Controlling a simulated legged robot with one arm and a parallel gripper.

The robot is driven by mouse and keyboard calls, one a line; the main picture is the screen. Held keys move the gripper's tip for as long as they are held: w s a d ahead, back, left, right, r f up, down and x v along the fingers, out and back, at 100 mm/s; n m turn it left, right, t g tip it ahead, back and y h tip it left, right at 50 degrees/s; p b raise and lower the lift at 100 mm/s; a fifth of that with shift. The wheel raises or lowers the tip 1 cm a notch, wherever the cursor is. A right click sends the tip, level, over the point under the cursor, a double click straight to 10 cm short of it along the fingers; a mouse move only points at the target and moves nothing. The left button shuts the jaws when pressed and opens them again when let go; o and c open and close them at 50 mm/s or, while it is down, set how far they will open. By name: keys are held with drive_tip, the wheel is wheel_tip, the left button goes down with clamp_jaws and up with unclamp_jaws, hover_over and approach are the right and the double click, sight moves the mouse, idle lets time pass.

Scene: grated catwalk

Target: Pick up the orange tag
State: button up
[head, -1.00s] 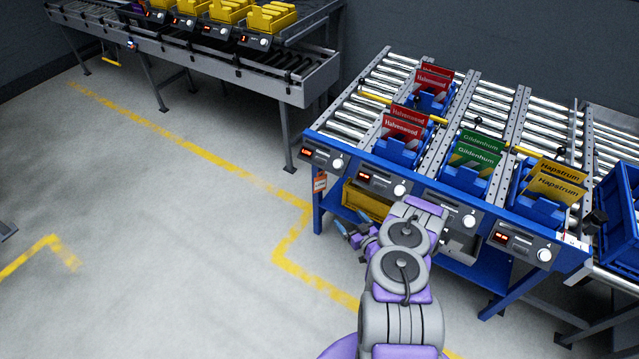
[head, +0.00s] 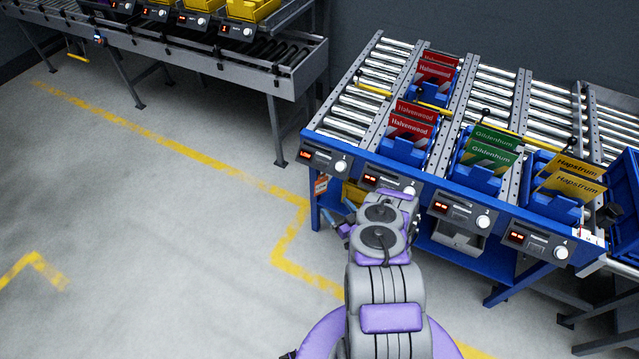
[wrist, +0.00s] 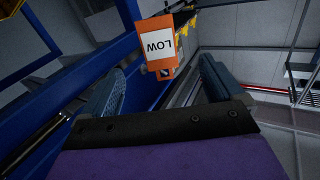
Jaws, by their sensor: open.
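The orange tag (wrist: 161,47) shows in the wrist view, upside down, with a white label reading LOW. In the head view the tag (head: 320,186) is small, at the left front leg of the blue roller stand, below its top edge. My gripper (head: 343,217) is beside that leg, just below and right of the tag in the picture. In the wrist view my gripper (wrist: 162,70) has its two blue-grey fingers apart. The tag appears between and beyond the fingertips, with nothing held. What the tag hangs from is unclear.
The blue roller stand (head: 460,200) carries blue bins with red, green and yellow cards. A yellow bin (head: 353,194) sits under its front edge, near my arm. A grey conveyor (head: 270,75) stands at the upper left. The floor to the left is clear, with yellow lines.

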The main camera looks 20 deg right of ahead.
sight(319, 187)
drive_tip(key=w, duration=0.2)
drive_tip(key=w+a, duration=0.1)
drive_tip(key=w, duration=0.5)
drive_tip(key=shift+w+a, duration=0.1)
drive_tip(key=shift+a, duration=0.1)
drive_tip(key=shift+w+r+b, duration=0.15)
drive_tip(key=shift+w+b, duration=0.9)
drive_tip(key=shift+w, duration=1.6)
drive_tip(key=c, duration=1.1)
drive_tip(key=shift+s+a+r, duration=0.1)
drive_tip(key=shift+s+a+r+p, duration=0.2)
drive_tip(key=shift+a+r+p, duration=0.1)
drive_tip(key=shift+r+p, duration=0.05)
drive_tip(key=shift+s+a+r+p, duration=0.7)
drive_tip(key=shift+s+a+r, duration=0.6)
drive_tip(key=shift+a, duration=0.45)
drive_tip(key=shift+s+a+r+p, duration=0.75)
drive_tip(key=shift+s+a+r, duration=0.3)
drive_tip(key=shift+s+a, duration=0.5)
drive_tip(key=shift+s+a+r+p, duration=0.7)
drive_tip(key=shift+s+a+r, duration=0.5)
drive_tip(key=shift+a, duration=0.7)
